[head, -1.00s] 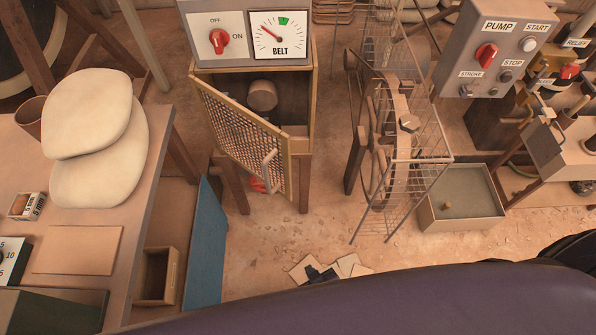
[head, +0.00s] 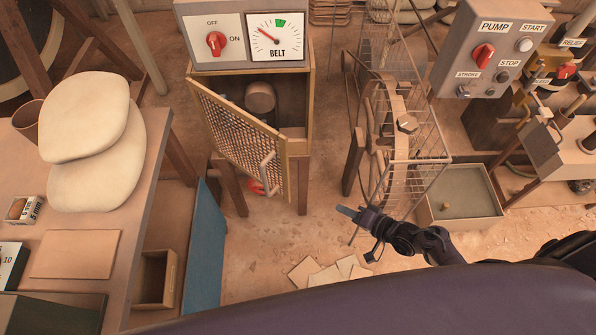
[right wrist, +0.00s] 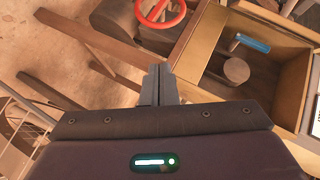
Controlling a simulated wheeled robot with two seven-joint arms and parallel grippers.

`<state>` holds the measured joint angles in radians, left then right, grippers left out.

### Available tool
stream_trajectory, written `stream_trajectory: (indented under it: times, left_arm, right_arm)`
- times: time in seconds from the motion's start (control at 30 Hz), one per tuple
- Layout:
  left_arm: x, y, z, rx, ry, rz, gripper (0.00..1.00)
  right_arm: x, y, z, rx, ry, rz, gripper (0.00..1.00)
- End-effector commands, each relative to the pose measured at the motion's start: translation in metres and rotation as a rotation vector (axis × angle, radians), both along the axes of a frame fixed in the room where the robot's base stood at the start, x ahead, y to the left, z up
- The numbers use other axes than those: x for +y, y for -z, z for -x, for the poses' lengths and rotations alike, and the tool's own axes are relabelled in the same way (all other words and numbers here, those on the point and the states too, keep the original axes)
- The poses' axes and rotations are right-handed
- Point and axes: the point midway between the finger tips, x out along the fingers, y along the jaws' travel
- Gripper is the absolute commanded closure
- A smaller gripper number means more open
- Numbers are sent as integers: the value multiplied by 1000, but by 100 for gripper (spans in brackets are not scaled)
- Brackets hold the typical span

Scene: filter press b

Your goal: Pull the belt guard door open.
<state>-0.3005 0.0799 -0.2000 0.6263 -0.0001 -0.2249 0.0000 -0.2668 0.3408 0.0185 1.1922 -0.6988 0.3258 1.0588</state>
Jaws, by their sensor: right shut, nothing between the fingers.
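The belt guard door (head: 240,127) is a wire-mesh panel in a wooden frame on the front of the wooden belt cabinet (head: 300,80). It stands ajar, swung outward, with its grey bar handle (head: 268,172) near its right edge. A round drum (head: 260,97) shows inside the cabinet. My right gripper (head: 345,211) is shut and empty, right of and below the handle, apart from the door. In the right wrist view its closed fingers (right wrist: 160,72) point toward the floor area beside the open cabinet (right wrist: 286,112). My left gripper is not in view.
A wire cage with a wheel (head: 400,150) stands close behind my right gripper. A shallow tray (head: 460,205) is to its right. A table (head: 150,165) with two pale cushions and a blue panel (head: 204,245) are at left. A red wheel (right wrist: 160,10) shows near the fingers.

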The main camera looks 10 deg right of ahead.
Motion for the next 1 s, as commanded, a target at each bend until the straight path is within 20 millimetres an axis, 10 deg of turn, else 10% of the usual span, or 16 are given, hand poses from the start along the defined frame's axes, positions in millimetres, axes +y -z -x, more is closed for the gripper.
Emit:
stream_trajectory:
  times: [0.1, 0.3, 1.0]
  left_arm:
    - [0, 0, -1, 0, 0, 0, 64]
    - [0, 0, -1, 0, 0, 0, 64]
    - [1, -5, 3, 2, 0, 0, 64]
  right_arm:
    - [6, -84, -21, -40, -61, -258, 100]
    - [15, -159, -21, -11, -168, -500, 100]
    - [104, -171, -75, 6, -187, -541, 100]
